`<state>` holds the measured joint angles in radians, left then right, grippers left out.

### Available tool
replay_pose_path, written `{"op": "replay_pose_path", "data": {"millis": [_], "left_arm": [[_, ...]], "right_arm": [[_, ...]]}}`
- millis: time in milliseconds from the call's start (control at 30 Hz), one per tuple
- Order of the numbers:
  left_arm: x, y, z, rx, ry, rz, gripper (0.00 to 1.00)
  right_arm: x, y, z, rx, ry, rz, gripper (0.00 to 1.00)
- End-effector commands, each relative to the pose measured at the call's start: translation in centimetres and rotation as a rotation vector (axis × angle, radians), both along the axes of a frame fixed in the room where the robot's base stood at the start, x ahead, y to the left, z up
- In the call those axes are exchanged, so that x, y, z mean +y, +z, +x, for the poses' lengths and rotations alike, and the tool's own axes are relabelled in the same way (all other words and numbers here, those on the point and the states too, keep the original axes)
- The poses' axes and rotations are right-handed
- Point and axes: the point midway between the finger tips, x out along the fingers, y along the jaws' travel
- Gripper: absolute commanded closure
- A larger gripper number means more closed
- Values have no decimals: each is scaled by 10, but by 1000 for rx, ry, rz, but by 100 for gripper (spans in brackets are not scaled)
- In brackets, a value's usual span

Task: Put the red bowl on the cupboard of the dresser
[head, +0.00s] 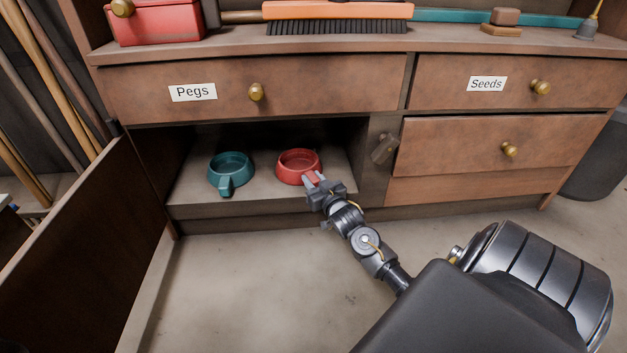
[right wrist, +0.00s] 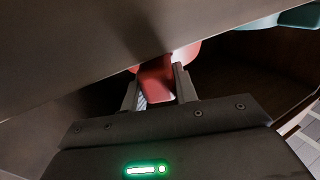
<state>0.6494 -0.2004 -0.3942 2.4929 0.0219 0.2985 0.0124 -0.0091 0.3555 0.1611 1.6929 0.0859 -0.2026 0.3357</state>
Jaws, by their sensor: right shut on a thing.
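The red bowl (head: 298,164) sits in the open lower-left cupboard (head: 245,198) of the dresser, with its handle toward me. My right gripper (head: 314,180) reaches in at the cupboard's front edge and is shut on the bowl's handle. In the right wrist view, the red handle (right wrist: 156,82) lies between the two fingers (right wrist: 158,88). Much of the bowl is hidden there by a dark surface across the top. The bowl appears to rest on the cupboard floor in the head view. My left gripper does not show.
A teal bowl (head: 231,170) with a handle stands left of the red one. The open cupboard door (head: 75,250) is at the left. The Pegs drawer (head: 250,88) is just above. A wooden latch (head: 384,148) is right of the opening. The floor in front is clear.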

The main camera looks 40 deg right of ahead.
Motion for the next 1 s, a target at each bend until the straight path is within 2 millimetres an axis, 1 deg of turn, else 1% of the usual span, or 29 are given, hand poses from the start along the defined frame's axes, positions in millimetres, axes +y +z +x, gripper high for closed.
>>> {"op": "replay_pose_path", "data": {"millis": [33,167,200,433,533,667,900,1000], "left_arm": [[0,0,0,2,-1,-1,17],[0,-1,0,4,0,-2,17],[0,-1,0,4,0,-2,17],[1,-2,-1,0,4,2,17],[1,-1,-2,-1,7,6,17],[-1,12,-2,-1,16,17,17],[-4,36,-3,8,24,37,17],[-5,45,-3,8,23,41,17]], "right_arm": [[0,-1,0,1,0,0,68],[0,-1,0,0,0,0,51],[0,-1,0,0,0,0,49],[0,-1,0,0,0,0,49],[1,3,-1,1,0,0,49],[5,5,-19,4,1,1,49],[18,7,-69,4,0,3,49],[23,6,-87,5,0,1,49]]}}
